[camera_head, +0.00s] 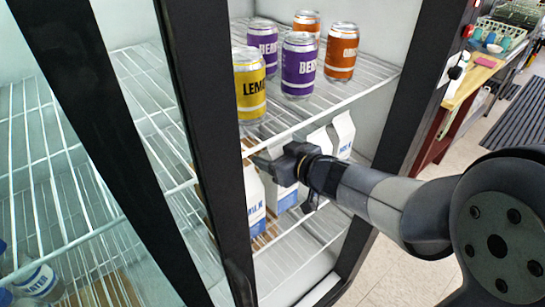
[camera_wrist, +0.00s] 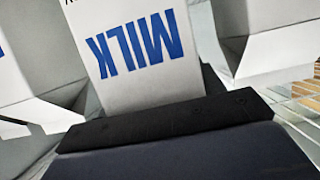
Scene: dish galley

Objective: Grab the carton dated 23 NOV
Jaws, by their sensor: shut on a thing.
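Several white milk cartons with blue print stand on the middle shelf of the open fridge. My gripper (camera_head: 292,163) reaches in over that shelf and is shut on one milk carton (camera_head: 284,195). This held carton (camera_wrist: 135,70) fills the middle of the wrist view, its blue "MILK" upside down there. Its date cannot be read, so I cannot tell whether it is the 23 NOV one. Another milk carton (camera_head: 254,207) stands at its left, partly hidden by the door frame. Two more cartons, one of them the right carton (camera_head: 343,133), stand to the right, partly behind my arm.
Above, a wire shelf (camera_head: 330,98) holds several cans: a yellow can (camera_head: 250,88), purple cans (camera_head: 299,66) and orange cans (camera_head: 341,52). The black door frame (camera_head: 215,150) stands close at left. Neighbouring cartons (camera_wrist: 275,45) flank the held one closely.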

